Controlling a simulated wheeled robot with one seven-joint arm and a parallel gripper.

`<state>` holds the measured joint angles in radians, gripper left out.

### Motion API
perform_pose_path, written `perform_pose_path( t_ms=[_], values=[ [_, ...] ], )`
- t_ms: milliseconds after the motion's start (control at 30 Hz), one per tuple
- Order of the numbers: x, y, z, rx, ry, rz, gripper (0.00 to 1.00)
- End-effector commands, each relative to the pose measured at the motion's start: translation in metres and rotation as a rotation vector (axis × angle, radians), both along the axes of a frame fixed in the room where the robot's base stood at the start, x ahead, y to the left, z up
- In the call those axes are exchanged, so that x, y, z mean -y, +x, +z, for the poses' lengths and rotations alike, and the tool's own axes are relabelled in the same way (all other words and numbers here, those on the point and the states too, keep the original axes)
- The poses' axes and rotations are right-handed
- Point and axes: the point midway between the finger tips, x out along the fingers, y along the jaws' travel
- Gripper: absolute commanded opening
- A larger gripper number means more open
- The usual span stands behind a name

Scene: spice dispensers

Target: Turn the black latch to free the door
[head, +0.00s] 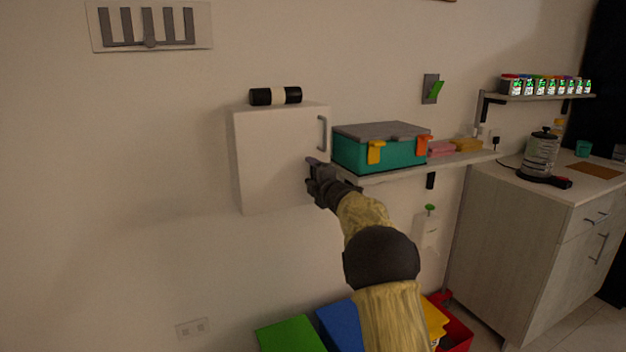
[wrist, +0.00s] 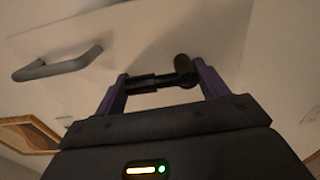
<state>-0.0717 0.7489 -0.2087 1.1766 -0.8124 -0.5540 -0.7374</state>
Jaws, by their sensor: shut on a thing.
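The white cabinet door (head: 275,160) hangs on the wall and looks closed. Its grey handle (head: 322,132) is on the right side and also shows at the left in the wrist view (wrist: 60,65). My gripper (head: 317,170) is at the door's right edge, below the handle. In the wrist view the purple fingers of my gripper (wrist: 161,78) are shut on the black latch (wrist: 184,69), one on each side of it. In the head view my gripper hides most of the latch.
A green box (head: 362,150) with a grey lid stands on a shelf (head: 380,176) just right of my gripper. Coloured bins (head: 290,336) are below.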

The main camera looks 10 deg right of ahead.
Motion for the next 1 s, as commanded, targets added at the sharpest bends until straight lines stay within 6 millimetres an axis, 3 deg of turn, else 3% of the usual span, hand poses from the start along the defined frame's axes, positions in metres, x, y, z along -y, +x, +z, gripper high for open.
perform_pose_path(
  t_ms=[200, 233, 300, 700, 1000],
  values=[
    [0.0, 0.0, 0.002, 0.004, -0.002, 0.001, 0.5],
    [0.0, 0.0, 0.002, 0.004, -0.002, 0.001, 0.77],
    [0.0, 0.0, 0.002, 0.003, -0.001, 0.001, 0.9],
    [0.001, -0.003, 0.001, 0.001, 0.001, 0.001, 0.9],
    [0.01, -0.032, 0.0, 0.0, 0.002, 0.0, 0.9]
  ],
)
